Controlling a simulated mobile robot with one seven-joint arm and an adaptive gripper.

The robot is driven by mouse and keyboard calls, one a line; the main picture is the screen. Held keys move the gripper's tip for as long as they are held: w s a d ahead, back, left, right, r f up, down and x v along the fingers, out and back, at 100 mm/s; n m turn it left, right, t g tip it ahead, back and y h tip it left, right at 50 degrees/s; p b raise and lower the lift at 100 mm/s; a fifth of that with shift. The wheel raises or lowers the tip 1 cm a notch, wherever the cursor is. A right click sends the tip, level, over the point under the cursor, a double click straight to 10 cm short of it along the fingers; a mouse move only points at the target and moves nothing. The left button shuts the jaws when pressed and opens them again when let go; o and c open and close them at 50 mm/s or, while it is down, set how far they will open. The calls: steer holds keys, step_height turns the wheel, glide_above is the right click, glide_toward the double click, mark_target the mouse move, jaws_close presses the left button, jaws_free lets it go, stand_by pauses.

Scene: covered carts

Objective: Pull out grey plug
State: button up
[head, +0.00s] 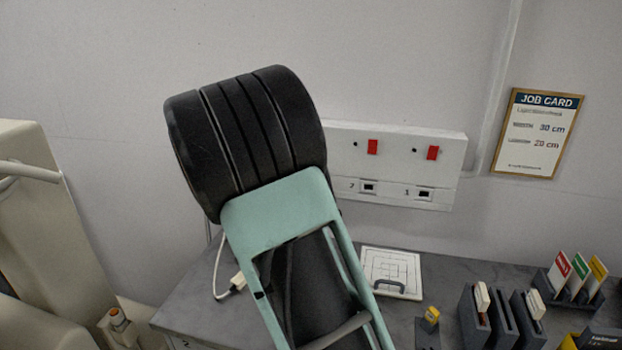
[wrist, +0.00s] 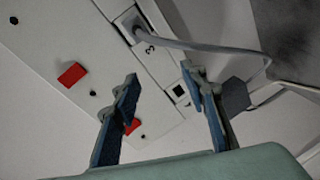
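In the wrist view a grey plug (wrist: 131,24) sits in a socket of the white wall panel (wrist: 75,40), beside the number 3. Its grey cable (wrist: 210,46) runs off to the right. My gripper (wrist: 160,73) is open, with its two blue-padded fingers apart and nothing held between them. The plug appears beyond the fingertips, towards the top of the view. In the head view my arm hides my gripper, the plug and the left part of the panel (head: 448,150).
An empty socket (wrist: 179,91) and red switches (wrist: 72,74) are near the fingers. A white board with a handle (head: 392,272) and card holders (head: 575,290) stand right.

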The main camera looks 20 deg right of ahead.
steer(key=shift+s+d+f+n+t+h+p, duration=0.15)
steer(key=shift+s+d+f+n+h+p, duration=0.15)
steer(key=shift+s+d+h, duration=0.4)
steer(key=shift+s+d+f+n+t+h+p, duration=0.15)
steer(key=shift+s+d+f+n+h, duration=0.25)
steer(key=shift+s, duration=0.45)
steer(key=shift+s+d+f+n+t+h+p, duration=0.1)
steer(key=shift+s+d+n+h+p, duration=0.1)
steer(key=shift+s+d+n+h, duration=0.4)
steer(key=shift+s+a, duration=0.1)
steer(key=shift+m, duration=0.3)
steer(key=shift+b+x, duration=0.55)
steer(key=shift+x, duration=3.85)
jaws_close()
steer(key=shift+a, duration=0.1)
steer(key=shift+v, duration=2.95)
